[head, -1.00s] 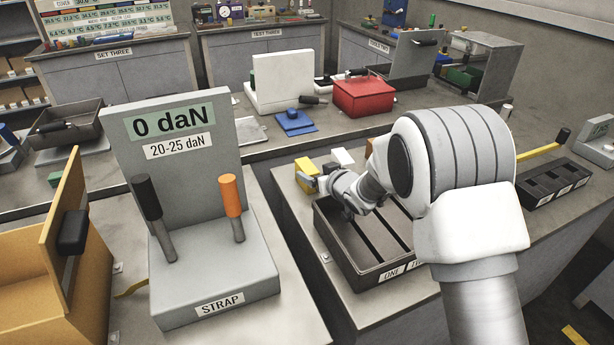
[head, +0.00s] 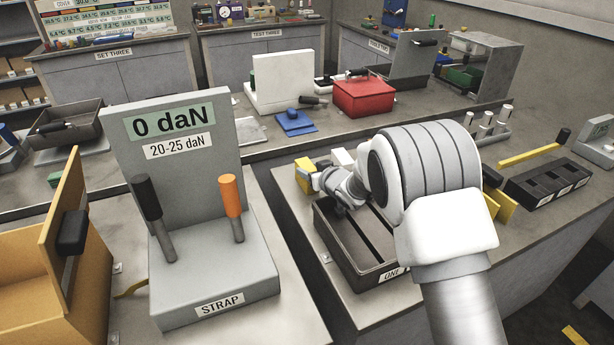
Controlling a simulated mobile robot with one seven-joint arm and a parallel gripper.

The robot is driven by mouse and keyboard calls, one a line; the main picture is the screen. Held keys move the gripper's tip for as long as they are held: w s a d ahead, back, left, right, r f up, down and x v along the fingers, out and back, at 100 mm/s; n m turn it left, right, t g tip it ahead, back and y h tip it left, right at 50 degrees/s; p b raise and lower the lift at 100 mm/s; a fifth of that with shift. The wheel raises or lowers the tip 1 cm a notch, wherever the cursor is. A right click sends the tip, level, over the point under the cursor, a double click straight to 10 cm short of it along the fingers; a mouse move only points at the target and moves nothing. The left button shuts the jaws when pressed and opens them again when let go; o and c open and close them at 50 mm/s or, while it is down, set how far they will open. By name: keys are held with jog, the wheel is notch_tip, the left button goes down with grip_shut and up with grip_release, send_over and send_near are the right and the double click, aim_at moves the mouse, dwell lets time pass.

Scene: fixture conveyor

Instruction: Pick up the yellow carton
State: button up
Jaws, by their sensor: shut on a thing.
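The yellow carton (head: 302,170) is at the far left corner of the right-hand bench, just behind the dark divided tray. My gripper (head: 316,177) reaches it from the right and is shut on it. The fingertips are small in this view, and part of the carton is hidden behind them. I cannot tell whether the carton is clear of the bench top.
The dark tray (head: 340,252) stands just in front of my gripper, partly covered by my arm. A white block (head: 342,158) is close behind my wrist. The grey strap fixture (head: 215,272) stands left across a gap. A black slotted holder (head: 545,185) is at right.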

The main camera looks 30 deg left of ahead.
grip_shut()
jog(key=shift+r, duration=0.55)
jog(key=r, duration=0.2)
jog(key=r+p, duration=0.1)
jog(key=shift+w+d+r, duration=0.35)
jog(key=shift+r, duration=0.05)
jog(key=w+d+r+p, duration=0.3)
jog(key=w+d+r, duration=0.3)
jog(key=w+d, duration=0.1)
jog(key=shift+w+d+p, duration=0.2)
jog(key=shift+d+p, duration=0.1)
jog(key=shift+p, duration=0.05)
jog(key=shift+d, duration=0.1)
